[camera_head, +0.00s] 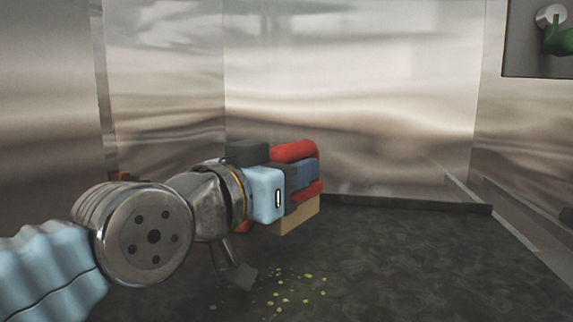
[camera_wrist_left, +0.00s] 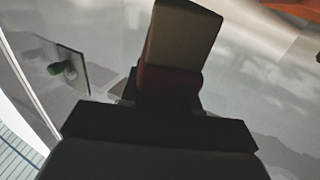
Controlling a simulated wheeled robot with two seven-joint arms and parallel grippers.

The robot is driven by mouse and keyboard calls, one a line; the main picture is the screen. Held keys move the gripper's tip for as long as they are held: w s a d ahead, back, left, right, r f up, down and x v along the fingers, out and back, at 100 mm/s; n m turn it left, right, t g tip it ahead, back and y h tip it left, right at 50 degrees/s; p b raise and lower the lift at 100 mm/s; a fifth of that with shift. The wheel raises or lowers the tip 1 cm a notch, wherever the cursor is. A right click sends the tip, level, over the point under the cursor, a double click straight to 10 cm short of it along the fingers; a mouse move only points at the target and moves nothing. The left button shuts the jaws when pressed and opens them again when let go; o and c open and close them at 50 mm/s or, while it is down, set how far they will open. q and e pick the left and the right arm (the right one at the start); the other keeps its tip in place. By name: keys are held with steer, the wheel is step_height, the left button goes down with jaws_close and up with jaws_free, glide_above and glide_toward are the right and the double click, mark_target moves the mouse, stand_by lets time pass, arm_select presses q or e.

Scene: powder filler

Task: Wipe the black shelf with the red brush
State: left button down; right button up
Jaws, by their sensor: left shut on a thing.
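The red brush (camera_head: 294,151) is in my left gripper (camera_head: 303,174), in the middle of the head view. The gripper is shut on its red handle, and its pale tan bristle block (camera_head: 297,217) shows below the fingers. In the left wrist view the tan block (camera_wrist_left: 184,36) and a dark red part (camera_wrist_left: 168,80) stand out beyond the dark gripper body. The black shelf (camera_head: 400,250) is the dark, mottled surface below. Several yellow-green specks (camera_head: 290,290) lie on it, below and in front of the brush. I cannot tell whether the bristles touch the shelf. My right gripper is not in view.
Shiny metal walls (camera_head: 350,80) enclose the shelf at the back and sides. A low dark ledge (camera_head: 405,203) runs along the back. A panel with a green knob (camera_head: 556,38) is at the upper right. The shelf's right part is clear.

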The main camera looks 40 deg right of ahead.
mark_target(318, 179)
arm_select(q)
steer(key=shift+w+d+r+p, duration=0.25)
steer(key=shift+w+d+p, duration=0.7)
steer(key=shift+d, duration=0.15)
steer(key=shift+w+d+f, duration=0.1)
steer(key=shift+w+d, duration=0.15)
steer(key=shift+d, duration=0.1)
steer(key=shift+s+d+p, duration=0.45)
steer(key=shift+s+p, duration=0.1)
steer(key=shift+s+a+b, duration=0.35)
steer(key=shift+a+b, duration=0.05)
steer(key=shift+b, duration=0.1)
steer(key=shift+s+a+b, duration=0.45)
steer(key=shift+s+a, duration=0.15)
steer(key=shift+a, duration=0.05)
steer(key=s+a+r+b, duration=0.1)
steer(key=s+a, duration=0.4)
steer(key=s, duration=0.2)
steer(key=shift+w+d+r+p, duration=0.2)
steer(key=shift+w+d+p, duration=0.8)
steer(key=shift+w+d, duration=0.8)
steer(key=shift+w+d+r+p, duration=0.15)
steer(key=shift+w+d+p, duration=0.85)
steer(key=shift+w+d, duration=0.8)
steer(key=shift+w+d+f, duration=0.1)
steer(key=shift+w+d, duration=0.15)
steer(key=shift+d, duration=0.25)
